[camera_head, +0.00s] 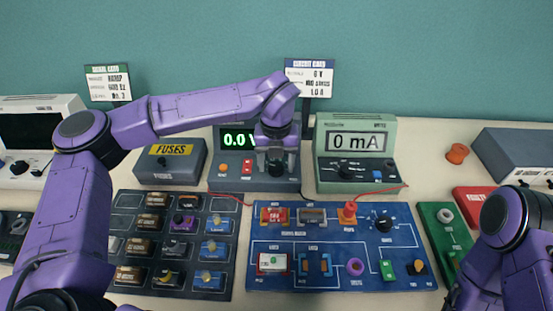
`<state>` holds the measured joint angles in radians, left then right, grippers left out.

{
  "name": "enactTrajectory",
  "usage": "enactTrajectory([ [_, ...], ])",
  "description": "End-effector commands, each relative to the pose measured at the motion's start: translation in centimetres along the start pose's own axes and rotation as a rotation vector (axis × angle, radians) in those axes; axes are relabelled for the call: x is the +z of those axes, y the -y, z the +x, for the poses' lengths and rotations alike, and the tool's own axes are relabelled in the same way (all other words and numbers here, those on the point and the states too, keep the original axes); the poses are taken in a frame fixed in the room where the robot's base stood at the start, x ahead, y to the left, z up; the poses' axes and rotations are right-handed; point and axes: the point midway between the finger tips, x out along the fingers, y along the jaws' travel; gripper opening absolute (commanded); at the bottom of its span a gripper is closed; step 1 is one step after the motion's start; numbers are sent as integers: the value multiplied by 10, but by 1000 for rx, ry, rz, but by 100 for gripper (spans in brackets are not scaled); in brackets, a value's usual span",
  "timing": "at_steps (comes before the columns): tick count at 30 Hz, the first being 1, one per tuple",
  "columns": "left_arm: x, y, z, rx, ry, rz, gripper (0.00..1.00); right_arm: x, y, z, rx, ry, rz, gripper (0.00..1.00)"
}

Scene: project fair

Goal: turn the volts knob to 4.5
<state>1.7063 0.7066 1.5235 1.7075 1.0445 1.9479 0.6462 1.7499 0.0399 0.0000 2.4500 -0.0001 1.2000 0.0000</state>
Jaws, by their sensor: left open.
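The power supply (228,174) is a dark grey box at the back middle of the table, with a green display (236,140) reading 0.0 and the rest hidden by my gripper. My left gripper (276,162) points down in front of the right half of its face and is open. A dark round knob (277,170) shows low between the fingers; its label and pointer cannot be read. I cannot tell whether the fingers touch it. My right arm comes in at the lower right, and its gripper is out of the picture.
A meter (331,183) reading 0 mA stands right of the supply, a fuses box (170,177) left of it. A blue circuit board (330,239) and a dark parts tray (128,205) lie in front. Red wires run from the supply and meter. Two card signs stand behind.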

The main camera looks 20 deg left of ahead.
Motion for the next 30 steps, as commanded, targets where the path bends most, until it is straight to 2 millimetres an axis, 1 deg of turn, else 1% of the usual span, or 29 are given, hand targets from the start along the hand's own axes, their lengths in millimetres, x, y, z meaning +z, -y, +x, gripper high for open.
enactTrajectory([
  [7,0,0,2,0,1,1,65,0,0,0,0,0,0,43],
  [8,0,0,2,0,1,1,58,0,0,0,0,0,0,43],
  [9,0,0,2,0,0,0,45,0,0,0,0,0,0,43],
  [11,0,0,2,0,0,0,26,0,0,0,0,0,0,43],
  [12,0,0,2,0,0,0,13,0,0,0,0,0,0,43],
  [13,0,0,2,0,0,0,9,0,0,0,0,0,0,43],
  [23,0,0,0,0,0,37,9,-2,0,-4,0,0,0,43],
  [30,0,0,-2,1,1,175,9,-6,-1,-15,0,0,0,43],
])
